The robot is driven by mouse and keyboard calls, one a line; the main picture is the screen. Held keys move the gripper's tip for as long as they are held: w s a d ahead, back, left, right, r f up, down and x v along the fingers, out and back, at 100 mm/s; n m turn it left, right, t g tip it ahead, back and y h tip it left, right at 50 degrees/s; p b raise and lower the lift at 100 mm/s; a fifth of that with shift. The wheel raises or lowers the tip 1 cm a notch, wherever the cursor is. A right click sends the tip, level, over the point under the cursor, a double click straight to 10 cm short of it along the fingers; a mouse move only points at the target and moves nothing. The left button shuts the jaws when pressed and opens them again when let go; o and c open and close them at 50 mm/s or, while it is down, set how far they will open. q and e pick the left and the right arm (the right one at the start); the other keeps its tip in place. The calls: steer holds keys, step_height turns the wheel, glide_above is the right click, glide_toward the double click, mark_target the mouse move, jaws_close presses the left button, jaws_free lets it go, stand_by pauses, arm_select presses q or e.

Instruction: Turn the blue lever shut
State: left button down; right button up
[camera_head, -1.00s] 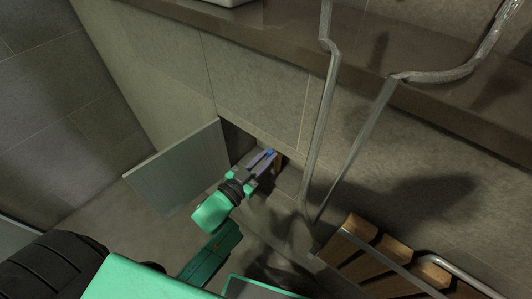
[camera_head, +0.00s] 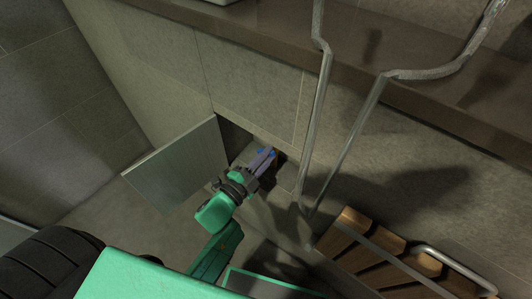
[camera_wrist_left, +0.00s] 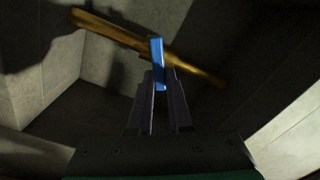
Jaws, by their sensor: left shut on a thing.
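The blue lever (camera_wrist_left: 158,62) sits across a brass pipe (camera_wrist_left: 120,35) inside the open compartment under the vanity. In the left wrist view the lever stands nearly upright in the picture, roughly crosswise to the pipe. My left gripper (camera_wrist_left: 160,80) is shut on the lever, one finger on each side of it. In the head view my left gripper (camera_head: 266,157) reaches into the compartment opening, with a little blue (camera_head: 272,151) of the lever showing at its fingertips. The rest of the lever and most of the pipe are hidden there. My right gripper is not in view.
An open cabinet door (camera_head: 180,165) stands to the left of my left arm. Bent metal rails (camera_head: 345,135) rise to the right, beside a slatted wooden seat (camera_head: 385,255). The vanity counter (camera_head: 270,40) overhangs above. Compartment walls (camera_wrist_left: 35,75) flank the pipe.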

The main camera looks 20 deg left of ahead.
arm_select(q)
steer(key=shift+f+m+b, duration=0.15)
steer(key=shift+m+b, duration=0.35)
steer(key=shift+m, duration=1.05)
steer(key=shift+f+m+b, duration=0.1)
steer(key=shift+m+b, duration=0.4)
steer(key=shift+m, duration=1.05)
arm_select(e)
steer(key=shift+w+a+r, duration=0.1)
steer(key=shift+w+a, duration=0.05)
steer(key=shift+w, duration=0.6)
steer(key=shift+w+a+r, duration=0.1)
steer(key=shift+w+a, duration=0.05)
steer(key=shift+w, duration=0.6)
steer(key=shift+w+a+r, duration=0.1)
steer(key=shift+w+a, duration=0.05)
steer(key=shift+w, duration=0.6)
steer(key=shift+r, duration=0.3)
arm_select(q)
steer(key=c, duration=0.8)
jaws_free()
steer(key=shift+c, duration=0.2)
